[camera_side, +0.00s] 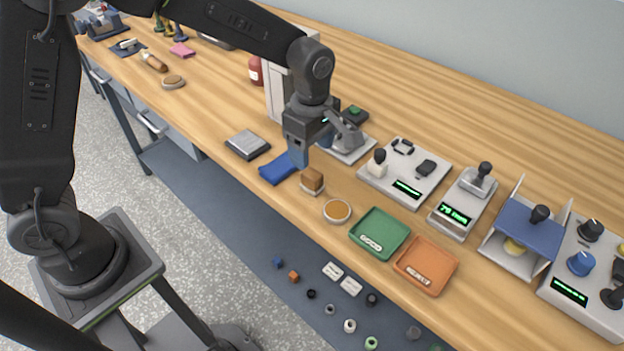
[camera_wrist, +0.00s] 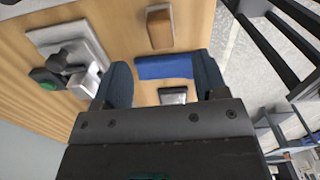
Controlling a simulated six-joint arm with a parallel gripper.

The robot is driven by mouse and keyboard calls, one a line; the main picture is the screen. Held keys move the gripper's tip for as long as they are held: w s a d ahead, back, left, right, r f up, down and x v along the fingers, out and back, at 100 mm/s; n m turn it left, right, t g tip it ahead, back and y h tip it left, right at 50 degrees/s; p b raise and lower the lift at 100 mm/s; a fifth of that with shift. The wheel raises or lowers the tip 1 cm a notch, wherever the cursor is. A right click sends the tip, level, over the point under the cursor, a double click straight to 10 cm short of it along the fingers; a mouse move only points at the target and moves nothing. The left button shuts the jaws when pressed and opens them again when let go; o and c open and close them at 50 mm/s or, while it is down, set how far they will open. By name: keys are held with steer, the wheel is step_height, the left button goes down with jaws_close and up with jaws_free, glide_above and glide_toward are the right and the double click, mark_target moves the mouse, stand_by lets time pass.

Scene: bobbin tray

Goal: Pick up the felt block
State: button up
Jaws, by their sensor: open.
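The block that looks like the felt block (camera_side: 312,179) has a brown upper part and a pale lower layer. It stands on the wooden bench, just right of the folded blue cloth (camera_side: 277,169). In the wrist view the block (camera_wrist: 160,28) is at the top, beyond my fingertips, and the cloth (camera_wrist: 164,67) shows between the fingers. My gripper (camera_side: 298,158) points down with its blue-grey fingers over the cloth's right end, left of the block. In the wrist view my gripper (camera_wrist: 163,72) is open, with nothing held. Its height above the cloth is hard to judge.
A grey flat box (camera_side: 248,144) lies left of the cloth. A round tan-topped dish (camera_side: 337,211), a green tray (camera_side: 379,234) and an orange tray (camera_side: 426,266) lie to the right. A clamp-like device (camera_side: 347,140) stands behind my gripper. The bench's front edge is close.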

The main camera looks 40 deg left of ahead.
mark_target(313, 173)
step_height(313, 173, down, 9)
steer(key=shift+r, duration=0.15)
stand_by(0.4)
steer(key=shift+c, duration=0.2)
steer(key=c, duration=1)
steer(key=shift+r, duration=0.15)
step_height(313, 173, up, 4)
steer(key=shift+d+r, duration=0.1)
steer(key=a+r, duration=0.2)
steer(key=a, duration=0.1)
steer(key=s+a+r, duration=0.1)
steer(key=a+r, duration=0.1)
steer(key=a, duration=0.2)
steer(key=s+a+r, duration=0.1)
steer(key=a+r, duration=0.1)
steer(key=a, duration=0.2)
steer(key=shift+s+a+r, duration=0.25)
steer(key=shift+r, duration=0.05)
